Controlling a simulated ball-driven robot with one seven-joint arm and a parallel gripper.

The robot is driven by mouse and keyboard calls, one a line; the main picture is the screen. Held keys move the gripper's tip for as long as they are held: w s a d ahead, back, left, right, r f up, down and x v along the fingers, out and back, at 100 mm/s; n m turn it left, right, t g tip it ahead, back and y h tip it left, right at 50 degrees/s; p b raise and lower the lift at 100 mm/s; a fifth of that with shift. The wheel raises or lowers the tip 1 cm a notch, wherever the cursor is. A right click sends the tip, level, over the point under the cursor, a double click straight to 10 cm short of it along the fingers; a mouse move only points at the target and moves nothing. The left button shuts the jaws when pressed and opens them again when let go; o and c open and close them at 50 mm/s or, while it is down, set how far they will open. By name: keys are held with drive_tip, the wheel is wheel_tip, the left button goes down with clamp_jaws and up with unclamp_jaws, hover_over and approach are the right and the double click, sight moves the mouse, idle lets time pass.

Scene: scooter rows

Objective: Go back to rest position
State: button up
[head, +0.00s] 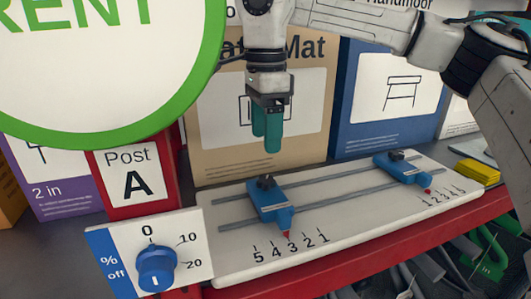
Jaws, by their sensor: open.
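My gripper (267,130) hangs from my arm with its teal fingers pointing down. It is open and holds nothing. It is above the left blue slider (270,200), with a clear gap between the fingertips and the slider. That slider sits on two grey rails of a white board (350,222), and its red tip points near the 3 on the printed scale. A second blue slider (402,169) sits toward the right end of the rails, its red tip near the low end of another scale.
A blue knob (156,267) is on a white dial panel at front left, beside a red "Post A" sign (130,182). A big round green-rimmed sign (190,112) fills the upper left. Tan (215,145) and blue (385,125) boxes stand close behind my gripper. A yellow block (477,172) lies right.

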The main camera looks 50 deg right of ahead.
drive_tip(key=shift+r, duration=0.95)
